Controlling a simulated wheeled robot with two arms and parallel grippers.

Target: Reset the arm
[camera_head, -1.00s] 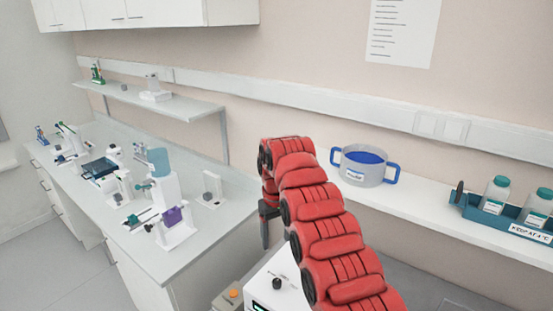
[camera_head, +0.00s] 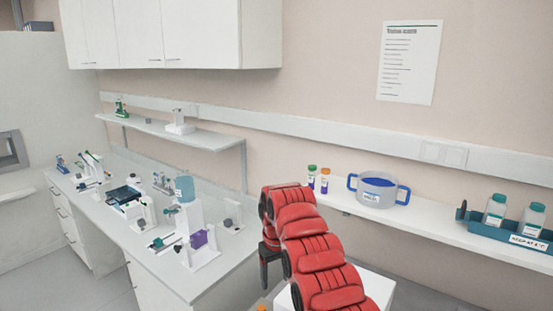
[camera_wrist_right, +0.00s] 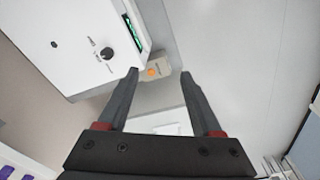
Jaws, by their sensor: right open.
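My right arm (camera_head: 318,262), red and segmented, comes in from the bottom of the head view and bends down at its far end. My right gripper (camera_wrist_right: 159,75) shows in the right wrist view with its two dark fingers apart and nothing between them. In the head view, only a dark part of it (camera_head: 264,272) shows beside the arm, in front of the bench end. My left gripper is not in either view.
A white machine with a black knob (camera_wrist_right: 107,53) is near the right gripper. The bench (camera_head: 165,270) at left holds several lab devices. A wall shelf (camera_head: 425,222) carries a blue-handled pot (camera_head: 377,198), two small bottles (camera_head: 318,180) and a teal bottle rack (camera_head: 508,236).

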